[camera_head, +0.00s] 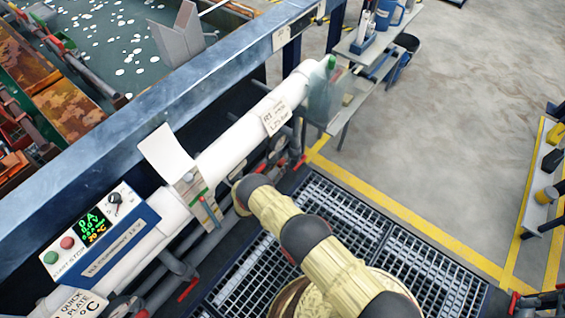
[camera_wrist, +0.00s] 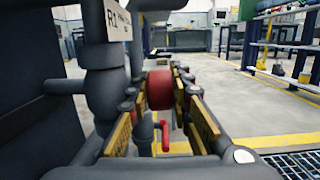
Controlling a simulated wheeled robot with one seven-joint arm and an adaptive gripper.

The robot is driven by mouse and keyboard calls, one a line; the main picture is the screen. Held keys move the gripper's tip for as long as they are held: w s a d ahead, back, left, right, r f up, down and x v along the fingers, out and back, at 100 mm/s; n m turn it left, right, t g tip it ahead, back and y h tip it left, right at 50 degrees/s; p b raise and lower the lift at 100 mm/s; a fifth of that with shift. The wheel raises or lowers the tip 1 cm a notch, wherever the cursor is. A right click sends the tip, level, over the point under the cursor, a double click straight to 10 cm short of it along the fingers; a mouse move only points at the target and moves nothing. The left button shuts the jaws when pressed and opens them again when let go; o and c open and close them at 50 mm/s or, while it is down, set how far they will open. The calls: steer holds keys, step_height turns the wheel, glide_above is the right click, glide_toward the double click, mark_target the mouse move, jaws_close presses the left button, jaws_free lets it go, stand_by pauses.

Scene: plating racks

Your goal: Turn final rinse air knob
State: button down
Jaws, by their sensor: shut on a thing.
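A round red knob (camera_wrist: 159,90) shows in the middle of the wrist view, next to a grey vertical pipe fitting (camera_wrist: 108,85). My gripper (camera_wrist: 164,84) has its two yellow-padded fingers on either side of this knob, shut on it. A tag reading R1 (camera_wrist: 116,20) hangs above the fitting. In the head view an R1 label (camera_head: 275,117) is on the white pipe. My arm reaches down to that pipe, and there the gripper and the knob are hidden.
A red-handled valve lever (camera_wrist: 165,137) stands just below the knob, between the fingers. A control box with a green display (camera_head: 91,229) is at lower left in the head view. Floor grating (camera_head: 435,265) lies to the right. A shelf cart (camera_head: 355,47) stands beyond the pipe's end.

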steer(key=c, duration=1.9)
jaws_free()
steer(key=shift+f, duration=0.1)
